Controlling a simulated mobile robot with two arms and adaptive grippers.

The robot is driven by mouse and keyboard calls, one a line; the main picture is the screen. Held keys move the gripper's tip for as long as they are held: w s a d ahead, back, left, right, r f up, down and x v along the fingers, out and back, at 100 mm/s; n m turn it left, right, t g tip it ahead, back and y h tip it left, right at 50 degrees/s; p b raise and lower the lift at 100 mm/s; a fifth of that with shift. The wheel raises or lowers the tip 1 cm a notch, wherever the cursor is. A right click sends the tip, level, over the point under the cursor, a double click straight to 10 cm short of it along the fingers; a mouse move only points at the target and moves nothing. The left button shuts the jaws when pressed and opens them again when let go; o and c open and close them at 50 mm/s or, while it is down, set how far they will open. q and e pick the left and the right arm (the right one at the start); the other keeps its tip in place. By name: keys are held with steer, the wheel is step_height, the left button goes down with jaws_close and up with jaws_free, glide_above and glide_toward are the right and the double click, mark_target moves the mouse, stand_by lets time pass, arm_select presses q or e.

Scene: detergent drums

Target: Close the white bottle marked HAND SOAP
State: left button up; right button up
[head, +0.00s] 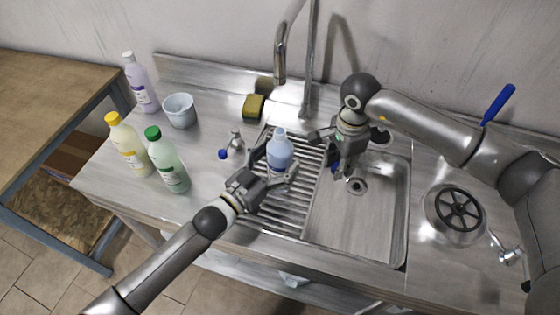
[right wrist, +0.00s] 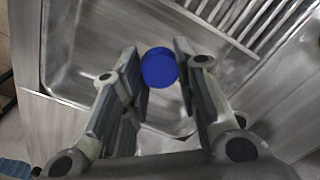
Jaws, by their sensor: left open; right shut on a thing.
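A pale blue-white bottle (head: 280,152) stands upright on the ribbed drainboard left of the sink basin. Its neck shows no blue cap, and I cannot read its label. My left gripper (head: 273,166) is open, with its fingers on either side of this bottle; I cannot tell whether they touch it. My right gripper (head: 334,160) is over the left part of the basin, just right of the bottle. It is shut on a round blue cap (right wrist: 160,68), which shows between its fingers in the right wrist view. In the head view the cap (head: 335,168) is partly hidden.
Yellow (head: 128,145), green (head: 167,160) and lilac (head: 141,84) bottles and a grey-blue cup (head: 180,110) stand at left. A sponge (head: 253,107) lies behind the drainboard. The tall faucet (head: 310,60) rises behind the bottle. A black-grated drum (head: 457,208) is at right.

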arm_select(q)
steer(key=shift+w+d, duration=0.45)
steer(key=shift+w, duration=0.05)
arm_select(e)
steer(key=shift+r, duration=0.2)
arm_select(q)
steer(key=c, duration=1.4)
steer(key=shift+r, duration=0.15)
steer(key=shift+c, duration=1.4)
